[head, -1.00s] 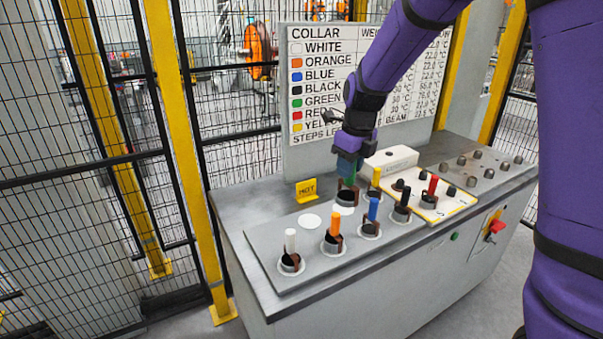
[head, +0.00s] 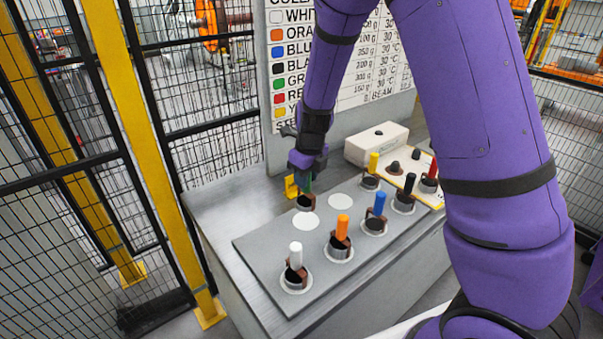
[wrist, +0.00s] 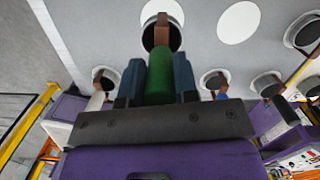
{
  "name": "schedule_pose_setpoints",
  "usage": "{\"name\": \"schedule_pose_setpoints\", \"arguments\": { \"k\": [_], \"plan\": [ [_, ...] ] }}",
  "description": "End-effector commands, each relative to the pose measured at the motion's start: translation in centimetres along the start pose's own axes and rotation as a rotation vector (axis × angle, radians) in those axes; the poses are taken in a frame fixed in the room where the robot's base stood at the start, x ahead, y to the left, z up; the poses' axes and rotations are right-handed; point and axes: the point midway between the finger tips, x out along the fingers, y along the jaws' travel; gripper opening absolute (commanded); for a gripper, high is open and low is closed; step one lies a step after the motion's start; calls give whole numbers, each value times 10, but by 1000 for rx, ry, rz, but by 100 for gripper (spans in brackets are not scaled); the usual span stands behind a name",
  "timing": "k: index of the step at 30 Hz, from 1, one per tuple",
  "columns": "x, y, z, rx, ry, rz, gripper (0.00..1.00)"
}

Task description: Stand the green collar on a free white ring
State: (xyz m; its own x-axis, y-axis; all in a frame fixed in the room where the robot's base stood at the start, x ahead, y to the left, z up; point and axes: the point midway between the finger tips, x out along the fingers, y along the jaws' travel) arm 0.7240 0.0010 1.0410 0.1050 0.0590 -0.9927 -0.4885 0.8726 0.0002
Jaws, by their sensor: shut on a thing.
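My gripper (head: 307,172) is shut on the green handle of the green collar (head: 306,203), a dark open cup held upright. In the head view the collar is at the back edge of the left free white ring (head: 306,224). In the wrist view the green handle (wrist: 160,80) is between the fingers and the white ring shows around part of the cup's far side. I cannot tell whether the cup touches the plate or hangs just above it. The other free white ring (head: 340,202) is bare, to the right; it also shows in the wrist view (wrist: 239,22).
The grey plate (head: 262,246) carries the white (head: 296,256), orange (head: 342,226), blue (head: 379,203), black (head: 410,183) and yellow (head: 373,162) collars. The red collar (head: 432,170) is at the right.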

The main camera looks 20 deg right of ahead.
Motion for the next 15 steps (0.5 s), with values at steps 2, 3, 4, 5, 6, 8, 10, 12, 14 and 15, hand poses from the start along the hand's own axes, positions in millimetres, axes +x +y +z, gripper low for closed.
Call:
{"name": "schedule_pose_setpoints", "arguments": {
  "k": [2, 3, 4, 5, 6, 8, 10, 12, 14, 15],
  "plan": [
    [0, 0, 0, 0, -1, 0, 0],
    [0, 0, 0, 0, -1, 0, 0],
    [0, 0, 0, 0, -1, 0, 0],
    [-1, 0, 0, 0, -1, 0, 0],
    [-1, 0, 0, 0, -1, 0, 0],
    [-1, 0, 0, -1, -2, -1, 0],
    [2, 0, 0, 0, -2, 0, 0],
    [7, 0, -1, 1, -2, 0, 0],
    [12, 0, -1, 0, -1, 0, 0],
    [15, 0, -2, 0, -1, 0, 0]
  ]
}}
